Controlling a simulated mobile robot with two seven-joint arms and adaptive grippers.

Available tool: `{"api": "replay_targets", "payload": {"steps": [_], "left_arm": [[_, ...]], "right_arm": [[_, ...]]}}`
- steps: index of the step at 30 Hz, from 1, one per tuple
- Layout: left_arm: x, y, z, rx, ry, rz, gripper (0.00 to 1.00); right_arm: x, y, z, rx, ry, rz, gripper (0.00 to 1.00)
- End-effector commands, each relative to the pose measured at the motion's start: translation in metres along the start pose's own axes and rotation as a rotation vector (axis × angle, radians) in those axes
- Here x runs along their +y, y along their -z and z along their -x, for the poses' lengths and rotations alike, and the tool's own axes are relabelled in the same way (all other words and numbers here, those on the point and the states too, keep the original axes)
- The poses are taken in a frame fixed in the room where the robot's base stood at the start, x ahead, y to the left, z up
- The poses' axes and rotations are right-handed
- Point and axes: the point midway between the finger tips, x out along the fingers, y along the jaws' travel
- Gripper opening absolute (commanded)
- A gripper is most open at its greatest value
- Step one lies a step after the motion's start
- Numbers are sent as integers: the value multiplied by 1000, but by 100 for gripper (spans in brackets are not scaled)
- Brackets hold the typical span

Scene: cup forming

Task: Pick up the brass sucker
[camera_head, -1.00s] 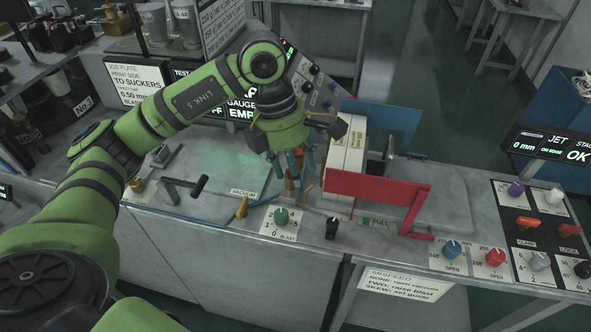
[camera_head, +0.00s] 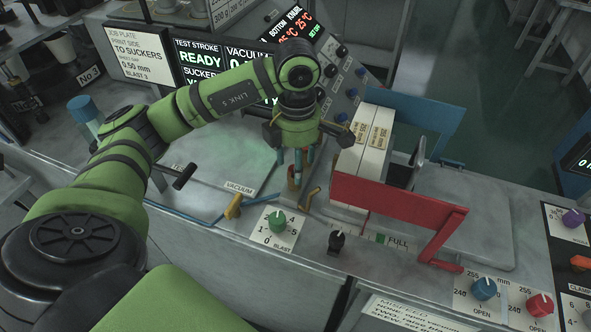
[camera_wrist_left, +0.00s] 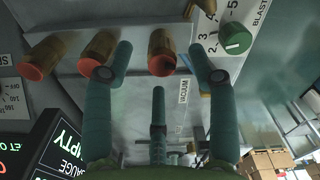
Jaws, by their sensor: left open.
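Several brass suckers with orange-red tips show in a row in the left wrist view. The other brass suckers (camera_wrist_left: 98,48) (camera_wrist_left: 44,56) are to the left, outside the fingers. In the head view my left gripper (camera_head: 299,170) points down beside the paper stack, and it largely hides the suckers. My right gripper is not in view.
A white paper stack (camera_head: 373,140) stands close right of the gripper, between a red guide (camera_head: 385,198) and a blue guide (camera_head: 415,108). A yellow vacuum lever (camera_head: 233,207), a green blast knob (camera_head: 277,221) and a black knob (camera_head: 336,241) sit in front. The grey plate to the left has free room.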

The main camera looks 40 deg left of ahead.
Motion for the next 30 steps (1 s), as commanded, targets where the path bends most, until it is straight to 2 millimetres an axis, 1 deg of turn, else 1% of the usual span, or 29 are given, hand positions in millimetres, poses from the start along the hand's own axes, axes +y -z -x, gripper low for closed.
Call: {"api": "replay_targets", "payload": {"steps": [1, 3, 6, 9, 14, 15, 17, 18, 19, 23, 30], "left_arm": [[-1, 3, -3, 6, 3, 0, 58], [0, 2, -14, 3, 3, 0, 58], [0, 2, -24, 1, 1, 0, 58], [0, 1, -28, 0, 0, 0, 58], [0, 1, -28, -1, -1, -1, 58], [0, 1, -28, -1, -1, -1, 42], [0, 1, -28, -1, -1, -1, 18], [0, 1, -28, -1, -1, -1, 2], [0, 1, -28, -1, 0, -1, 0], [0, 1, -28, 0, 0, -1, 0], [0, 1, -27, -1, -1, 0, 0]], "right_arm": [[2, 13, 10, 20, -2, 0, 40], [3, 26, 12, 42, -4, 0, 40], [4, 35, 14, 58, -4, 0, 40], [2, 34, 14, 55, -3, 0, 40], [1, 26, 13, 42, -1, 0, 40], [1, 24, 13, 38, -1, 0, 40], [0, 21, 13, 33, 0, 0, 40], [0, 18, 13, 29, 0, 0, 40], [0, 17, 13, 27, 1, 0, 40], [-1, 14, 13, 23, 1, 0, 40], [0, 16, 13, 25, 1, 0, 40]]}}
